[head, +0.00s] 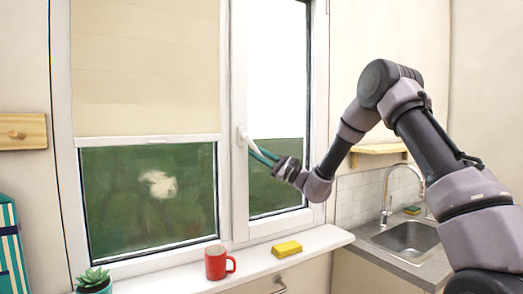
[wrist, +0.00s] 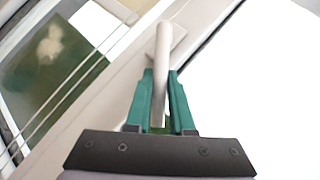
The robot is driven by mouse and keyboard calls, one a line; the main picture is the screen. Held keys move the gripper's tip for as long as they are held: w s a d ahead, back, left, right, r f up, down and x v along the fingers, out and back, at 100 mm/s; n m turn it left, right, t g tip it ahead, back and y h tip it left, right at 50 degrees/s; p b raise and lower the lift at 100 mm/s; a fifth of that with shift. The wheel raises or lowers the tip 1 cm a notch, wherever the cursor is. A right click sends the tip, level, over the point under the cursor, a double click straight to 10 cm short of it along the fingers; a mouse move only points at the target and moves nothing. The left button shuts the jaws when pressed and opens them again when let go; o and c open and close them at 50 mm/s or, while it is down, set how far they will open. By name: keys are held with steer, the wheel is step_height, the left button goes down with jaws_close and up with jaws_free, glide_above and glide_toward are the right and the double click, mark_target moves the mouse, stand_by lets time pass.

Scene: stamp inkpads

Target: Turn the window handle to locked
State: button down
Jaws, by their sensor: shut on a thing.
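The window handle is white and sits on the white frame between the two window panes. In the head view the handle (head: 243,136) slants down and to the right from its mount, and its lower part is hidden by my gripper. My gripper (head: 254,151) has green fingers that reach in from the right and are shut on the handle. In the wrist view the handle (wrist: 162,65) runs down between the two fingers of my gripper (wrist: 162,85). The right window sash (head: 240,200) looks closed against its frame.
A red mug (head: 215,263) and a yellow sponge (head: 286,249) stand on the white sill (head: 325,238) below. A potted plant (head: 94,281) is at the lower left. A sink (head: 410,238) with a tap (head: 388,190) is at the right. A beige blind (head: 145,65) covers the upper left pane.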

steer(key=m+t, duration=0.2)
steer(key=s+a+f+m+t, duration=0.1)
steer(key=m+t, duration=0.1)
steer(key=a+m+t, duration=0.1)
steer(key=m, duration=0.2)
steer(key=shift+s+a+f+t, duration=0.1)
steer(key=shift+s+f+t, duration=0.1)
steer(key=shift+f+t, duration=0.15)
steer(key=shift+s+a+m+t+h, duration=0.25)
steer(key=shift+m+t+h, duration=0.3)
steer(key=shift+m+t, duration=0.6)
steer(key=shift+s+a+m+t+h, duration=0.15)
steer(key=shift+a+m+t+h, duration=0.25)
steer(key=shift+m+t, duration=0.7)
steer(key=shift+s+a+m+t+h, duration=0.2)
steer(key=shift+m+t+h, duration=0.55)
steer(key=shift+m, duration=0.7)
steer(key=c, duration=0.8)
jaws_free()
steer(key=v, duration=1)
steer(key=shift+s+f, duration=0.2)
steer(key=shift+f, duration=0.2)
